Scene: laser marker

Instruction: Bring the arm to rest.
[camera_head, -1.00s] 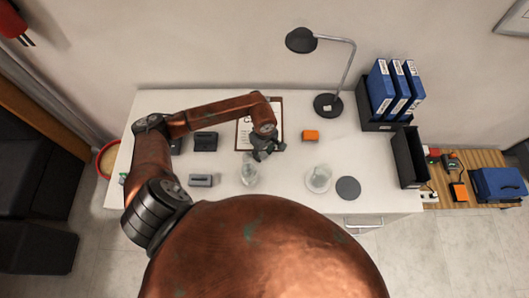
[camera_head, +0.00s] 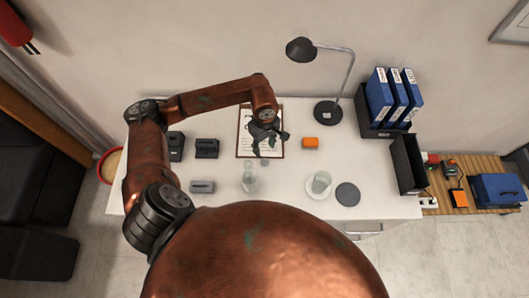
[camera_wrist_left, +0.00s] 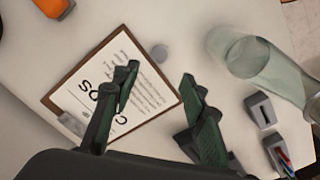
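My left arm (camera_head: 150,155) reaches in from the left and bends over the white table. My left gripper (camera_head: 266,138) hangs above the clipboard (camera_head: 247,117) and covers part of it. In the left wrist view, the gripper's two fingers (camera_wrist_left: 160,97) stand well apart with nothing between them. The clipboard with its printed sheet (camera_wrist_left: 145,95) lies below and behind the fingers. My right gripper is not in view.
A clear glass (camera_head: 249,181) stands in front of the gripper; another (camera_head: 321,182) is on a saucer.

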